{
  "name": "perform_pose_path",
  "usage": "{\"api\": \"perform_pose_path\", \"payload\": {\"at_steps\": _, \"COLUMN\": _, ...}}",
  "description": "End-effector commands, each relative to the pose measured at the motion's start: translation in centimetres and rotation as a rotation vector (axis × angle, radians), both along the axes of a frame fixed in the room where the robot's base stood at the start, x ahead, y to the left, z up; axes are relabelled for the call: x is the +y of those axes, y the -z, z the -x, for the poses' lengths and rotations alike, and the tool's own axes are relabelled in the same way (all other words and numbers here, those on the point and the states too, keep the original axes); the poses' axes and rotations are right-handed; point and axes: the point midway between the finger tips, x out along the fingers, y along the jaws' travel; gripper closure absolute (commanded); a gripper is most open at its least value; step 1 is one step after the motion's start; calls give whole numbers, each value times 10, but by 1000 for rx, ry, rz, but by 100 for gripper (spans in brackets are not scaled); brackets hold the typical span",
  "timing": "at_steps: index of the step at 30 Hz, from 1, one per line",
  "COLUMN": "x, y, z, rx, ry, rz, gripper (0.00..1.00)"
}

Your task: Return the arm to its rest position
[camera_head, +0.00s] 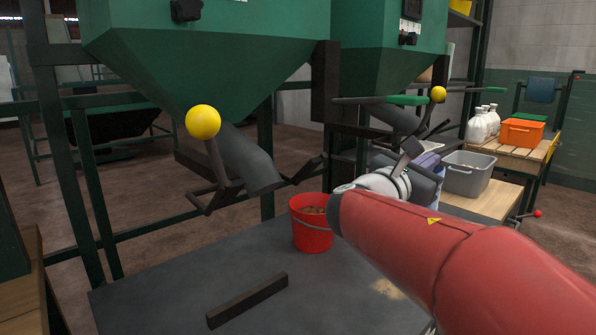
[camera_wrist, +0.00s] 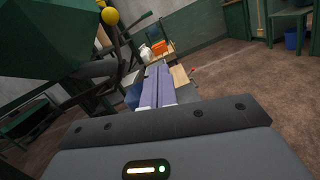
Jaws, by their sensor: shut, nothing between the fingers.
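My red arm (camera_head: 430,245) reaches in from the lower right of the head view, toward the middle. Its pale wrist joint (camera_head: 385,184) is beyond the red bucket's right side in the picture. My gripper (camera_head: 428,160) is partly hidden behind the wrist and points away from the head camera. In the wrist view its pale purple fingers (camera_wrist: 159,72) lie side by side, shut with nothing between them. The dark gripper body fills the bottom of that view.
A red bucket (camera_head: 312,225) stands on the grey table (camera_head: 190,270), near a dark bar (camera_head: 247,300). Green hoppers (camera_head: 205,60) with yellow-knobbed levers (camera_head: 203,122) hang above. A grey tub (camera_head: 468,174) and an orange crate (camera_head: 522,133) stand at right. Open floor (camera_wrist: 235,75) shows right in the wrist view.

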Motion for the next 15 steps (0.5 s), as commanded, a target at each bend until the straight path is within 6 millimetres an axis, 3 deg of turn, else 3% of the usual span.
{"api": "perform_pose_path", "payload": {"at_steps": 3, "x": -18, "y": 41, "z": 40, "rx": -88, "ry": 39, "rz": -311, "gripper": 100}}
{"api": "perform_pose_path", "payload": {"at_steps": 7, "x": -19, "y": 101, "z": 89, "rx": -230, "ry": 121, "rz": -720, "gripper": 100}}
{"api": "perform_pose_path", "payload": {"at_steps": 11, "x": -1, "y": 157, "z": 135, "rx": -393, "ry": 246, "rz": -1117, "gripper": 100}}
{"api": "perform_pose_path", "payload": {"at_steps": 15, "x": 36, "y": 208, "z": 177, "rx": -589, "ry": 431, "rz": -1524, "gripper": 100}}
